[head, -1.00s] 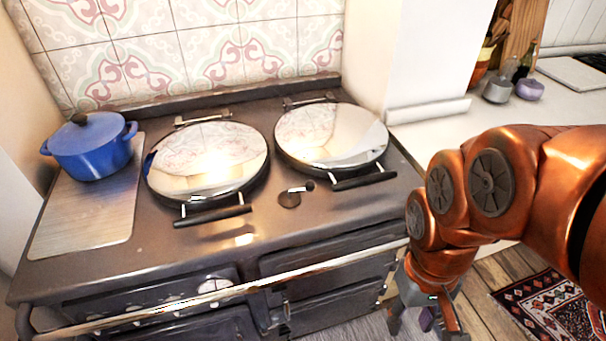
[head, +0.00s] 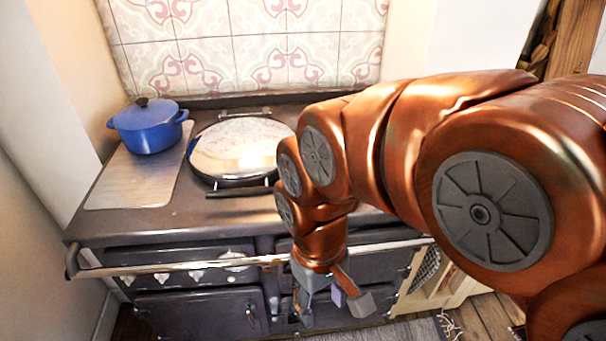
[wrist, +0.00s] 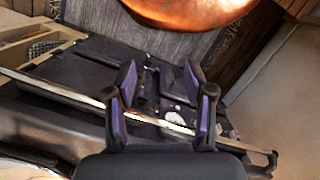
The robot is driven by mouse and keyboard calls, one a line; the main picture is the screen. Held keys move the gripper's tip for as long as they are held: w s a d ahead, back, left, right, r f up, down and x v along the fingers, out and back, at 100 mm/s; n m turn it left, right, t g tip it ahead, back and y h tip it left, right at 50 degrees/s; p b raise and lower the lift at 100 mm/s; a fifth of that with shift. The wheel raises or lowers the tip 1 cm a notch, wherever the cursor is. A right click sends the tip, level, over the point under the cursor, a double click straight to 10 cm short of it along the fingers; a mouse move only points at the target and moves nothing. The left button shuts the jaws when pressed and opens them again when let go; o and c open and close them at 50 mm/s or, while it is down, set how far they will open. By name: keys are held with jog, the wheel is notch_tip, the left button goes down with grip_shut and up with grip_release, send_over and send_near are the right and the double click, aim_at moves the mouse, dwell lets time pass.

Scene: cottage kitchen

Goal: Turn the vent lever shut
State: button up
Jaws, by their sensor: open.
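I cannot make out the vent lever for certain in either current view. In the earlier head view, a small dark disc with a short lever sat on the stove top between the two lids; my arm now covers that spot. My gripper (head: 335,306) is open and empty, pointing down in front of the stove (head: 225,222), near the front rail. In the wrist view my gripper (wrist: 160,82) shows both fingers spread, with the rail (wrist: 75,94) and the dark stove front behind them.
The chrome rail (head: 180,266) runs along the stove front. A blue pot (head: 150,130) stands on a metal plate (head: 130,190) at the left. The left round lid (head: 238,148) is down; my arm hides the right one. A rug (head: 405,330) lies on the floor.

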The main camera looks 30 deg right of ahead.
jog(key=w+d+r+n+p, duration=0.1)
jog(key=w+d+r+n, duration=0.25)
jog(key=w, duration=0.55)
jog(key=w+d+r+n+p, duration=0.1)
jog(key=w+d+r+n, duration=0.2)
jog(key=w, duration=0.7)
jog(key=w+d+n, duration=0.1)
jog(key=w+d, duration=0.2)
jog(key=d, duration=0.2)
jog(key=w+d+f+n+p, duration=0.1)
jog(key=w+d+n, duration=0.1)
jog(key=w+d, duration=0.2)
jog(key=w+d+f+n+y, duration=0.1)
jog(key=w+d, duration=0.3)
jog(key=d, duration=0.1)
jog(key=shift+w+d+n+p, duration=0.15)
jog(key=shift+d+n+p, duration=0.1)
jog(key=shift+d+p, duration=0.15)
jog(key=shift+s+a+f+p, duration=0.15)
jog(key=shift+f+p, duration=0.25)
jog(key=shift+f, duration=0.9)
jog(key=shift+s+d+f+p, duration=0.1)
jog(key=shift+s+f+p, duration=0.25)
jog(key=shift+f, duration=0.9)
jog(key=shift+s+a+f+p, duration=0.1)
jog(key=shift+f+p, duration=0.35)
jog(key=shift+f, duration=0.85)
jog(key=shift+c, duration=0.2)
grip_shut()
